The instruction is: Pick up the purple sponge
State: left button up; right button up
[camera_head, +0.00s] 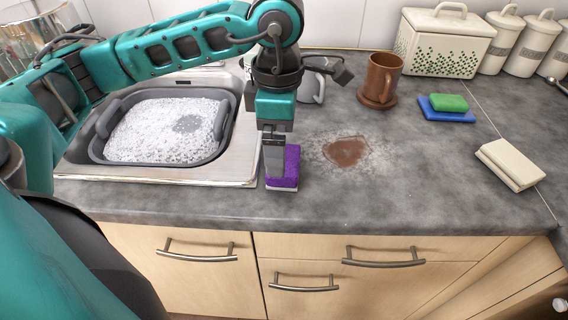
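The purple sponge (291,168) stands on the grey countertop just right of the sink, near the front edge. It has a pale layer along its bottom. My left gripper (274,178) points down at the sponge, and its fingers cover the sponge's left part. I cannot tell whether the fingers are closed on it or only in front of it. My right gripper is not in view.
A sink with a grey soapy tub (231,103) is at left. A brown spill (346,151) lies right of the sponge. A brown mug (383,77), a grey mug (313,86), a green sponge (450,102) on a blue one (446,113), and cream sponges (511,164) stand farther off.

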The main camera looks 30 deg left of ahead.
pick_arm(q)
jog(key=f, duration=0.5)
jog(key=shift+w+d+f, duration=0.1)
jog(key=shift+w+d, duration=0.05)
jog(key=shift+w, duration=0.05)
jog(key=c, duration=0.6)
